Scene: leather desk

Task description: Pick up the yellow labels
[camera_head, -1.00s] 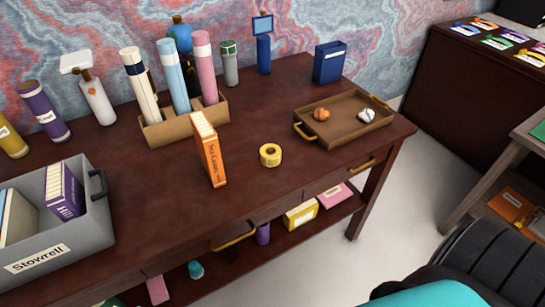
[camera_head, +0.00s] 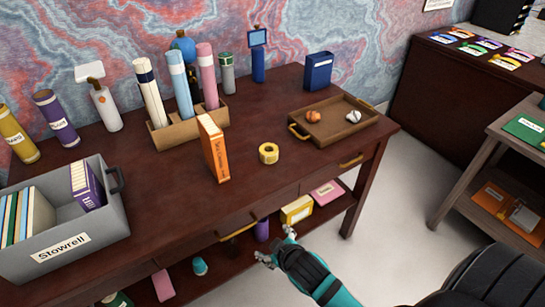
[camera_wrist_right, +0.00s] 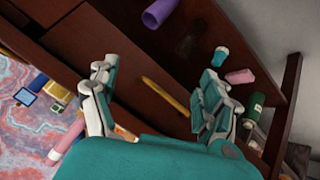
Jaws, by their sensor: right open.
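The yellow labels (camera_head: 268,153) are a small yellow roll with a pale hole, on the dark desk top between the orange book and the wooden tray in the head view. I cannot make the roll out clearly in the right wrist view. My right gripper (camera_head: 277,245) is in front of the desk's front edge, toward me from the roll and apart from it. In the right wrist view its fingers (camera_wrist_right: 158,82) are spread with nothing between them. My left gripper is not in view.
An orange book (camera_head: 214,148) stands left of the roll. A wooden tray (camera_head: 335,118) with two small items lies to its right. A holder (camera_head: 187,132) with tall tubes stands behind the book. A grey bin (camera_head: 60,232) is at the left. The desk's drawer handles (camera_head: 237,230) stick out in front.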

